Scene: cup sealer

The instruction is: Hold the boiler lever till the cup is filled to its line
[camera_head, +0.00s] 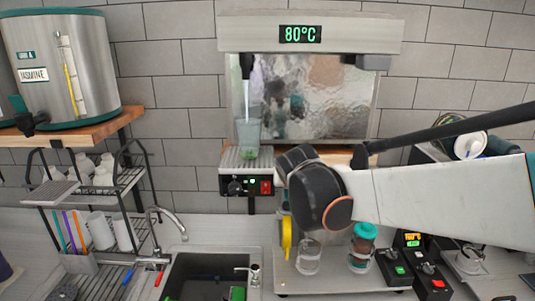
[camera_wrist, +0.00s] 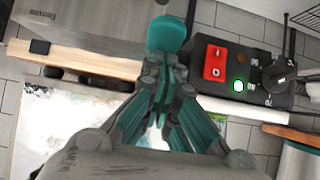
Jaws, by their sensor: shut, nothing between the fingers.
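The boiler (camera_head: 310,35) stands against the wall with an 80°C display. A stream of water runs from its black spout (camera_head: 247,66) into a clear cup (camera_head: 247,135) on the drip tray, with something green at the cup's bottom. I cannot make out the water level or the fill line. My gripper (camera_wrist: 165,75) is shut in the wrist view, with a teal rounded knob (camera_wrist: 167,34) at its fingertips. The knob may be the lever's end; I cannot tell whether they touch. In the head view my wrist and arm hide the fingers and lever.
A control box (camera_head: 247,186) with a red switch sits under the tray; it also shows in the wrist view (camera_wrist: 240,70). A steel jasmine urn (camera_head: 62,65) stands left. The sink (camera_head: 210,275), a clear cup (camera_head: 309,257) and button boxes (camera_head: 394,266) lie below.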

